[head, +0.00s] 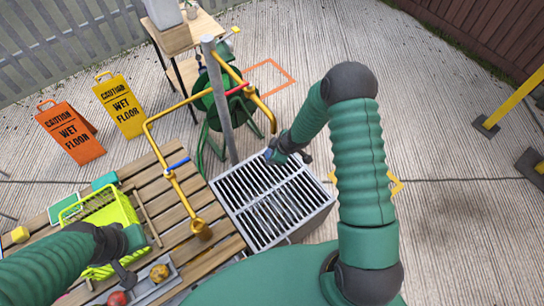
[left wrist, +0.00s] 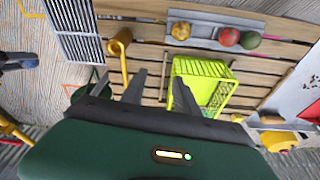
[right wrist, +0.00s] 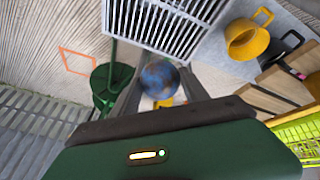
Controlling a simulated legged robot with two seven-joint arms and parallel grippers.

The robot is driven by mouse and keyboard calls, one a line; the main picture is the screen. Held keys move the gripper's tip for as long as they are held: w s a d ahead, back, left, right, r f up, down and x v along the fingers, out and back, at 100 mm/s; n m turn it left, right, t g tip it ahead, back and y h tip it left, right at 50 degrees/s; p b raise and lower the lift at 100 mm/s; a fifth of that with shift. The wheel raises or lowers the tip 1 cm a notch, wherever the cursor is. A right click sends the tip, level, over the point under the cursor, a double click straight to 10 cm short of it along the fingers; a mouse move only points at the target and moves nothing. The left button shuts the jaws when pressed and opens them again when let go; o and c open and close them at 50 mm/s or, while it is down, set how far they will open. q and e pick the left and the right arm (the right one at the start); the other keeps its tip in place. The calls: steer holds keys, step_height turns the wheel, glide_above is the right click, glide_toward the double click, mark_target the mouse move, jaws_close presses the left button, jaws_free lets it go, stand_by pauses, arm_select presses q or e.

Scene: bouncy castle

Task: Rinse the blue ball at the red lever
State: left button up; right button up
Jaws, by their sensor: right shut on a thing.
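The blue ball (right wrist: 160,78) is between the fingers of my right gripper (right wrist: 160,90) in the right wrist view. The red lever (head: 238,90) sits on a yellow pipe by the grey post (head: 217,90), beyond my right gripper. A blue lever (head: 178,163) is on another yellow pipe, nearer me. My left gripper (left wrist: 158,92) is open and empty near the lime basket (left wrist: 203,88).
A slatted wooden table (head: 150,180) adjoins the grate on the left. A dark green round container (head: 215,105) stands behind the post. Orange (head: 72,135) and yellow (head: 121,104) wet-floor signs stand left. Concrete floor at right is mostly clear.

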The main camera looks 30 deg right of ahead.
arm_select(q)
steer(key=shift+r, duration=0.15)
steer(key=shift+c, duration=0.4)
steer(key=w+d+r+m+t, duration=0.1)
steer(key=w+d+m+t, duration=0.15)
steer(key=w, duration=0.65)
steer(key=w+d+r+m+t, duration=0.1)
steer(key=w+m+t, duration=0.25)
steer(key=w, duration=0.55)
steer(key=m+g+h, duration=0.2)
steer(key=m+h, duration=1.2)
steer(key=m, duration=0.4)
glide_toward(232, 92)
steer(key=x, duration=1.2)
